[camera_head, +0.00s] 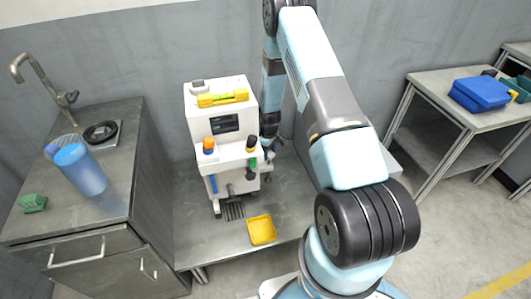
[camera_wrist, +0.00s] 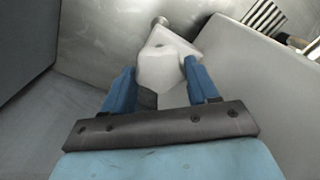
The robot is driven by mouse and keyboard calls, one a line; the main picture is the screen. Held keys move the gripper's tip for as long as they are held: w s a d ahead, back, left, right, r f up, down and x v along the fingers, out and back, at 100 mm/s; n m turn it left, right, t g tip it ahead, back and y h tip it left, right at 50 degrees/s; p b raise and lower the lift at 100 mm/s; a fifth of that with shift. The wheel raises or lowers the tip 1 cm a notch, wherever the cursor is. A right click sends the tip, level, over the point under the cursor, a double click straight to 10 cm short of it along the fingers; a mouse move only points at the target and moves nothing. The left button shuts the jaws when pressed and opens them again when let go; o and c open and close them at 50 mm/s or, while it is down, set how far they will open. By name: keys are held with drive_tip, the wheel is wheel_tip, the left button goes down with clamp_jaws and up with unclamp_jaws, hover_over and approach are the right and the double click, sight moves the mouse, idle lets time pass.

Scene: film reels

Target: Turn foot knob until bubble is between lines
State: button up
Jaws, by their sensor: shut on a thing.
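The white machine (camera_head: 221,125) stands on a low metal bench. A yellow spirit level (camera_head: 222,98) with a greenish vial lies on its top; the bubble and its lines are too small to make out. My gripper (camera_wrist: 158,82) has its blue fingers on either side of a white rounded piece (camera_wrist: 160,66), apparently the foot knob, and is shut on it. In the head view my gripper (camera_head: 269,156) is low at the machine's right side. The knob cannot be made out there.
A yellow tray (camera_head: 262,230) lies on the bench (camera_head: 200,243) in front of the machine. At left, a counter holds a blue pitcher (camera_head: 82,170), a green sponge (camera_head: 33,203) and a tap (camera_head: 45,75). A table at right carries a blue case (camera_head: 481,93).

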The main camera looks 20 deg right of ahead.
sight(269, 152)
drive_tip(key=shift+d+m, duration=0.3)
drive_tip(key=shift+d, duration=0.05)
idle(0.7)
drive_tip(key=o, duration=1.1)
drive_tip(key=shift+a, duration=0.2)
drive_tip(key=shift+c, duration=0.2)
wheel_tip(269, 152, up, 14)
drive_tip(key=shift+f, duration=0.2)
drive_tip(key=shift+w, duration=0.1)
